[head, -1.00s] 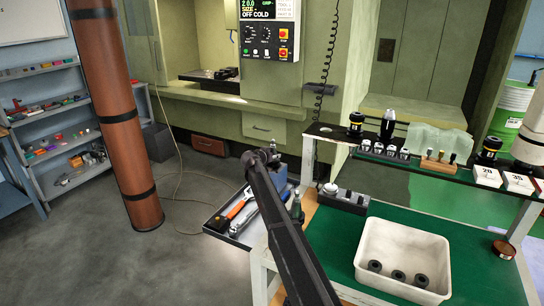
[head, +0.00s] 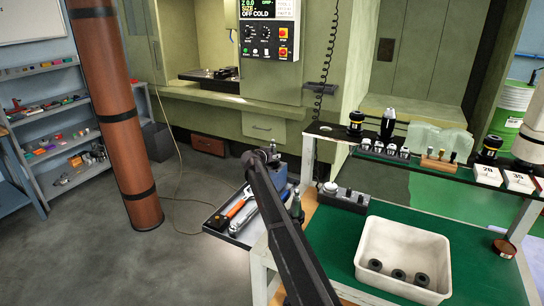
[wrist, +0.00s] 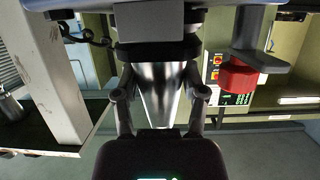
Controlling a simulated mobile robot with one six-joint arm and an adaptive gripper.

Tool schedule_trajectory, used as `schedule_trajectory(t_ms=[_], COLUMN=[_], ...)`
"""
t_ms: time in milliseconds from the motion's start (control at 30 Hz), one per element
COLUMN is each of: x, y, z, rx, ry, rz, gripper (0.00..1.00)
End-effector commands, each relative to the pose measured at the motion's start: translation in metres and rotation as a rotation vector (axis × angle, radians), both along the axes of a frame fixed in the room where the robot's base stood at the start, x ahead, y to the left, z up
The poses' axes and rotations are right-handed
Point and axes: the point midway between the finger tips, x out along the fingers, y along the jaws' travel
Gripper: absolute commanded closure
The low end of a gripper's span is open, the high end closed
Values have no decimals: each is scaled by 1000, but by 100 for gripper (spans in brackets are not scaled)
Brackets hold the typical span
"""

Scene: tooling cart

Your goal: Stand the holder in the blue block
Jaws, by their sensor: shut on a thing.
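In the wrist view the holder (wrist: 160,85) is a shiny metal taper with a dark flange at the upper end of the picture. My gripper (wrist: 160,96) is shut on it, one finger at each side of the taper. The wrist picture appears upside down against the head view. In the head view a blue block (head: 279,177) shows partly behind the end of my arm, over the cart's tool tray. The holder and the fingertips are hidden or too small to make out there. I cannot tell whether the holder touches the block.
The tray (head: 226,232) carries an orange-handled tool (head: 238,208) and other hand tools. To its right, the green bench top (head: 340,232) bears a white bin (head: 402,239) with several black rings. A raised shelf (head: 330,133) with holders stands behind it.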

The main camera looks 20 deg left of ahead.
Motion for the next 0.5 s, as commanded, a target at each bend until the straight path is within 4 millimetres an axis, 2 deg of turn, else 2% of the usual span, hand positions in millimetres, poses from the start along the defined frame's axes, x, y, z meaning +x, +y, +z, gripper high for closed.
schedule_trajectory(t_ms=[367, 400, 500], x=[0, 0, 0], y=[0, 0, 0], z=[0, 0, 0], rx=[-2, -2, -1], ry=[-2, -2, -2], rz=[2, 2, 1], gripper=[100, 33, 5])
